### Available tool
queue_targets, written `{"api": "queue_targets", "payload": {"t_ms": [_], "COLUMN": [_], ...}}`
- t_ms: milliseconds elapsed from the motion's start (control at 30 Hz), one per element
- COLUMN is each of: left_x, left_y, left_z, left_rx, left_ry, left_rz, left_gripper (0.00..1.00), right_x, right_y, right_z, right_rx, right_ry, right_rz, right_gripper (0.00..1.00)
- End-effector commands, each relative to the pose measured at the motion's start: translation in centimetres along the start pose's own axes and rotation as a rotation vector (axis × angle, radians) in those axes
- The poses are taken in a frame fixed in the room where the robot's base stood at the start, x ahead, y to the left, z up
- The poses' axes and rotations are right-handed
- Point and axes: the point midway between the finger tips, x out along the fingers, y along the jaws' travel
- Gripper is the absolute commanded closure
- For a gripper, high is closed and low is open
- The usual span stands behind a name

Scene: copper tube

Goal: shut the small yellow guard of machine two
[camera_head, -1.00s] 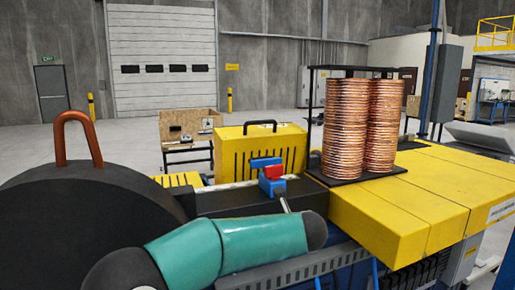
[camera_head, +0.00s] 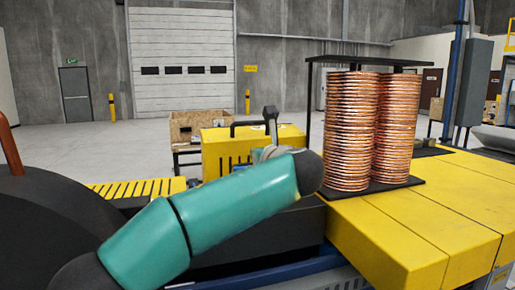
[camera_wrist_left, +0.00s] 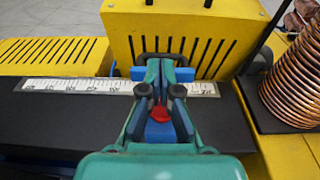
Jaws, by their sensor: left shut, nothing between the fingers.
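A yellow slotted guard (camera_head: 220,160) with a black handle (camera_head: 250,127) stands upright behind the dark machine bed, partly hidden by my left arm. Its slotted face (camera_wrist_left: 190,40) also shows at the top of the wrist view. I cannot tell from these views whether it is shut. My left gripper (camera_wrist_left: 160,70) is shut and empty, above the bed and in front of the guard in the wrist view. In the head view my teal arm hides most of it. My right gripper is not in view.
A low yellow slotted cover (camera_head: 135,187) lies left of the guard. Copper coils (camera_head: 350,130) stand on a black plate at right. A dark drum (camera_head: 50,235) is at left.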

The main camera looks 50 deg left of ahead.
Motion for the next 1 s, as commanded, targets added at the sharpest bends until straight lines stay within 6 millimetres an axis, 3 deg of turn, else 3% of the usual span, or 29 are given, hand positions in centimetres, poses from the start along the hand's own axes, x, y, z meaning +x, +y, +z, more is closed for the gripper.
{"api": "queue_targets", "payload": {"t_ms": [167,700,1000], "left_x": [1.8,11.8,13.6], "left_y": [0.1,0.1,-0.1], "left_z": [0.1,0.9,1.3], "left_rx": [0.000,0.000,-0.001], "left_ry": [0.000,0.001,0.000], "left_rz": [0.004,0.003,-0.001], "left_gripper": [1.00,1.00,1.00], "right_x": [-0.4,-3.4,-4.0], "right_y": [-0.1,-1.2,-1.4], "right_z": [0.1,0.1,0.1], "right_rx": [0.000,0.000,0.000], "right_ry": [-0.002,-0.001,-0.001], "right_rz": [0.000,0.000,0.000], "right_gripper": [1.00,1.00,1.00]}}
